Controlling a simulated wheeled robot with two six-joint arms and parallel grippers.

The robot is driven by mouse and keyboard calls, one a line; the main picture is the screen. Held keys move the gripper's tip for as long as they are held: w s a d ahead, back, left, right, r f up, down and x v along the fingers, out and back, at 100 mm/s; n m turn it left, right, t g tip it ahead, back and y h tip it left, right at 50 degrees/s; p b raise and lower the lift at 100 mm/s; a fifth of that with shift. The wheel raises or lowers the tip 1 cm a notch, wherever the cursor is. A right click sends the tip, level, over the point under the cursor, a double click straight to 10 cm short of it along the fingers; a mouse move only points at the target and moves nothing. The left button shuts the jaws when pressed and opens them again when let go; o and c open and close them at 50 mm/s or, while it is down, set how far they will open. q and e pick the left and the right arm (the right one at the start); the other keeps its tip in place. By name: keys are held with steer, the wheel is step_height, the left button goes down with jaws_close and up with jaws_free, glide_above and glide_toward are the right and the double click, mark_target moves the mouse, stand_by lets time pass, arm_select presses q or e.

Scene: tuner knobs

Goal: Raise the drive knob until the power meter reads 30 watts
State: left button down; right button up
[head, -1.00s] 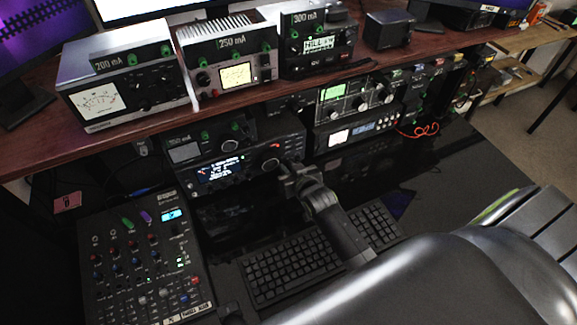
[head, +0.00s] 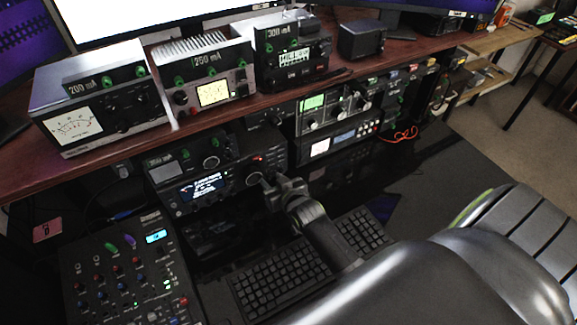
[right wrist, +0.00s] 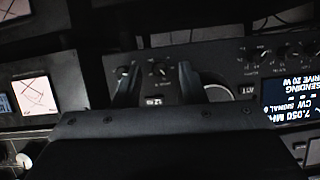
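The black transceiver (head: 216,191) sits under the shelf with a lit screen (head: 204,187). In the right wrist view the screen (right wrist: 292,110) appears upside down and reads "SENDING" and "DRIVE 20 W". My right gripper (head: 266,187) is at the right part of its front panel. In the right wrist view its two fingers (right wrist: 158,85) stand apart, with a small dark knob (right wrist: 160,70) in the gap beyond them. Contact cannot be told. A lit needle meter (head: 320,147) is on the unit to the right; its face also shows in the wrist view (right wrist: 36,94). My left gripper is not in view.
A keyboard (head: 300,270) lies on the desk below my right arm. A control panel with many small knobs (head: 130,275) stands at lower left. Meters labelled in mA, such as the 200 mA one (head: 75,125), stand on the shelf (head: 210,120) above.

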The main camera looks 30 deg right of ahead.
steer(key=b+v, duration=0.1)
steer(key=v, duration=1.5)
steer(key=shift+s+r, duration=0.2)
steer(key=shift+s, duration=0.1)
stand_by(0.3)
